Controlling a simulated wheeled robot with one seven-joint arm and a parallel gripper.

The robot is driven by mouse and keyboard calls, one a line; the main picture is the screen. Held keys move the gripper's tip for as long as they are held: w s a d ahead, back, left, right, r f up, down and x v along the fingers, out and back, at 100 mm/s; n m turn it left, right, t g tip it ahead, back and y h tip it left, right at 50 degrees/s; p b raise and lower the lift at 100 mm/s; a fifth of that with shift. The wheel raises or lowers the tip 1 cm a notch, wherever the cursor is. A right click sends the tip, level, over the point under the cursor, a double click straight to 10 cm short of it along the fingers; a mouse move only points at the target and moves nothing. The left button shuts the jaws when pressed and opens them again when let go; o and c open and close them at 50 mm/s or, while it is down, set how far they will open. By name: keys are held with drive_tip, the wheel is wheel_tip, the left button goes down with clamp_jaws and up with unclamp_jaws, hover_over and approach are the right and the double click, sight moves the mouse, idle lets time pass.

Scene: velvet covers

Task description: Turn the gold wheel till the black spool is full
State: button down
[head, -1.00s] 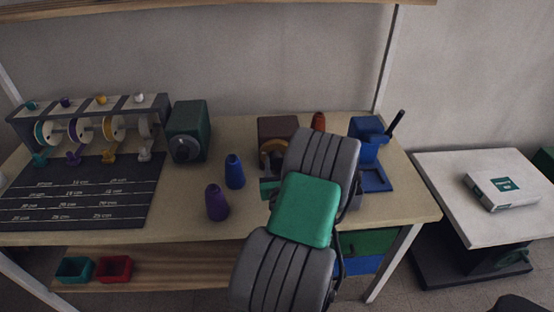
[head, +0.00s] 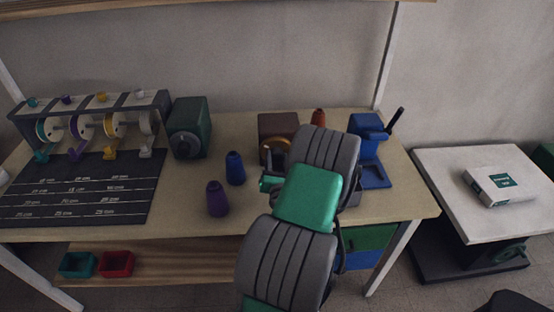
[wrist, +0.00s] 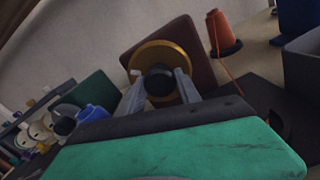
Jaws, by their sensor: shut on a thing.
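The gold wheel (wrist: 152,54) is mounted upright on the front of a maroon box (wrist: 190,45). In the head view the wheel (head: 277,144) is partly hidden by my arm. My gripper (wrist: 161,80) is in front of the wheel, its two grey fingers closed on either side of a dark round knob (wrist: 159,86). The knob covers part of the wheel's face. An orange cone (wrist: 222,32) stands right of the box, with a thin orange thread running down from it. I cannot make out the black spool with certainty, nor how full it is.
A blue stand (head: 368,140) is right of the maroon box. A green machine (head: 190,120), blue cone (head: 235,168) and purple cone (head: 217,198) are to the left. A spool rack (head: 90,110) is at far left.

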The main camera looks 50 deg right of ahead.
drive_tip(key=c, duration=0.9)
unclamp_jaws()
drive_tip(key=shift+o, duration=0.2)
drive_tip(key=shift+s+a+f+b, duration=0.15)
drive_tip(key=shift+s+a+b, duration=0.25)
drive_tip(key=shift+b, duration=0.15)
drive_tip(key=b+v, duration=0.3)
drive_tip(key=v, duration=0.3)
drive_tip(key=shift+s+a, duration=0.2)
drive_tip(key=shift+a, duration=0.1)
